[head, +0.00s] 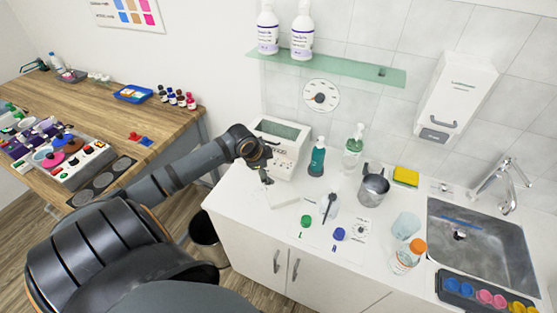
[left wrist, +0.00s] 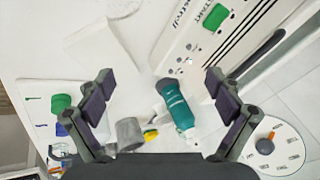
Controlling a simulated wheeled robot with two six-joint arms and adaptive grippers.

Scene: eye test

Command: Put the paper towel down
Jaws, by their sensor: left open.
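The paper towel (head: 284,195) looks like a flat white sheet on the white counter, just in front of the white device. In the left wrist view the white sheet (left wrist: 104,56) lies at the upper left, beyond the left fingertip. My left gripper (head: 266,178) is above the counter at the sheet's back left edge. In the left wrist view its two fingers (left wrist: 160,82) are wide apart with nothing held between them. I cannot tell its exact height above the sheet. My right gripper is not in view.
The white device (head: 279,146) stands behind the gripper. A teal bottle (head: 317,160), a clear pump bottle (head: 354,146), a metal cup (head: 373,190) and green (head: 306,221) and blue (head: 339,234) caps stand to the right. The sink (head: 480,240) is at the far right.

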